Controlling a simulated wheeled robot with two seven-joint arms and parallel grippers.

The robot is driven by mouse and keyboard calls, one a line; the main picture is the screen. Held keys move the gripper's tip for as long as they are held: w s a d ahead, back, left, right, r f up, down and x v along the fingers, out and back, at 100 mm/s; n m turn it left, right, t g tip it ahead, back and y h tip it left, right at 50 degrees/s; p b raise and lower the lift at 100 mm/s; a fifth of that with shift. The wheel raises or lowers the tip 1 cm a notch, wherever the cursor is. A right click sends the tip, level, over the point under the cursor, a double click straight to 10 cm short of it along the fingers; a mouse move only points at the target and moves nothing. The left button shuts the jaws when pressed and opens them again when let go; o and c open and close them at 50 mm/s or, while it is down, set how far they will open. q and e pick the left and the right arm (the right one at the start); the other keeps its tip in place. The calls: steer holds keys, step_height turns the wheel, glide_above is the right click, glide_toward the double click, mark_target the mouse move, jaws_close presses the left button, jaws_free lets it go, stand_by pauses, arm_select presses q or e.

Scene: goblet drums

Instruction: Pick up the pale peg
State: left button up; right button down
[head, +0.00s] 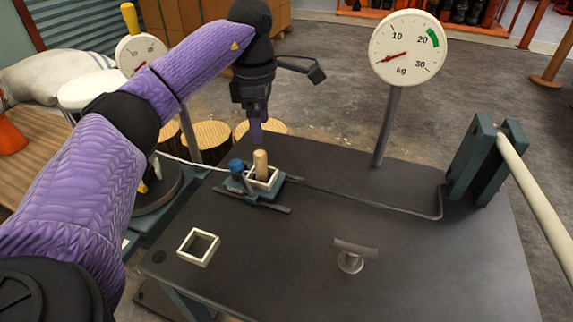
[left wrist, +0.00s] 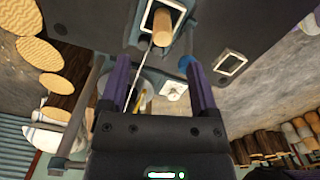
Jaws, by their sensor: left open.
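The pale peg (head: 261,162) stands upright in a white square frame on a small teal fixture (head: 265,194) on the dark table. In the left wrist view the peg (left wrist: 162,24) shows near the top, beyond the fingertips and inside its white frame. My left gripper (head: 256,132) is above the peg and slightly behind it in the head view, pointing down. Its two purple fingers are apart in the left wrist view (left wrist: 161,80), with no peg between them. My right gripper is not in view.
A blue knob (head: 236,166) stands just left of the peg. An empty white square frame (head: 198,247) lies at the front left of the table. A dial scale on a post (head: 385,125), a teal clamp with a pale rod (head: 483,160) and a small metal T-shaped piece (head: 352,250) stand to the right.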

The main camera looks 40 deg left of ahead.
mark_target(260, 153)
arm_select(q)
steer(key=shift+w+a+f, duration=0.1)
steer(key=shift+a+f, duration=0.1)
steer(key=shift+f, duration=0.1)
steer(key=shift+f+b, duration=0.35)
steer(key=shift+f, duration=0.05)
steer(key=f+b, duration=0.1)
steer(key=f, duration=0.2)
steer(key=f+b, duration=0.2)
steer(key=f, duration=0.1)
steer(key=f+b, duration=0.2)
steer(key=f, duration=0.1)
steer(key=shift+s+d, duration=0.15)
steer(key=shift+s, duration=0.2)
steer(key=shift+r, duration=0.2)
steer(key=shift+c, duration=0.8)
steer(key=c, duration=0.7)
jaws_close()
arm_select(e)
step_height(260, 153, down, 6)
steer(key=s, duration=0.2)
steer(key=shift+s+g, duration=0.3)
